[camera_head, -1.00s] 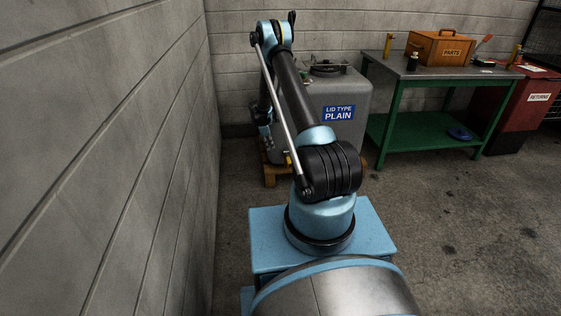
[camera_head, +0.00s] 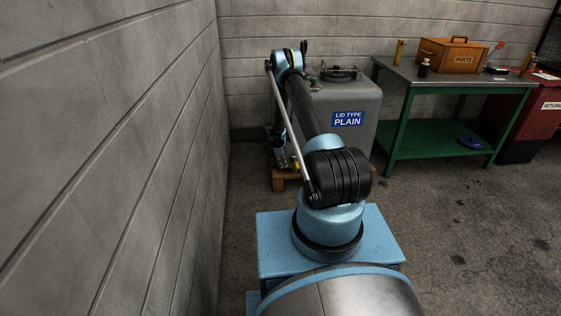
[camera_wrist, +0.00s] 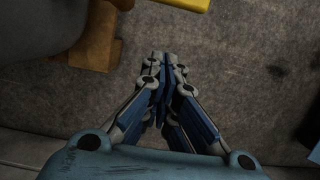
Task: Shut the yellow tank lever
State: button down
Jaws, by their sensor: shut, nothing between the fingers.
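The grey tank (camera_head: 362,103) with the blue "LID TYPE PLAIN" sign stands against the back wall in the head view. A yellow bar (camera_wrist: 184,3), which looks like the tank lever, crosses the top edge of the wrist view; most of it is out of frame. A small yellow spot (camera_head: 295,164) shows low on the tank's left side, largely behind my arm. My gripper (camera_wrist: 168,60) is shut and empty above the floor, with the yellow bar ahead of it and apart from it.
The tank rests on a wooden pallet (camera_head: 287,182), whose corner (camera_wrist: 97,45) shows in the wrist view. A block wall (camera_head: 110,150) runs along the left. A green workbench (camera_head: 435,148) with a PARTS box (camera_head: 463,60) stands right. The floor in front is open.

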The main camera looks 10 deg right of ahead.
aim_at(296, 162)
jog(key=shift+d+r, duration=0.15)
jog(key=shift+d, duration=1.8)
jog(key=shift+a, duration=0.1)
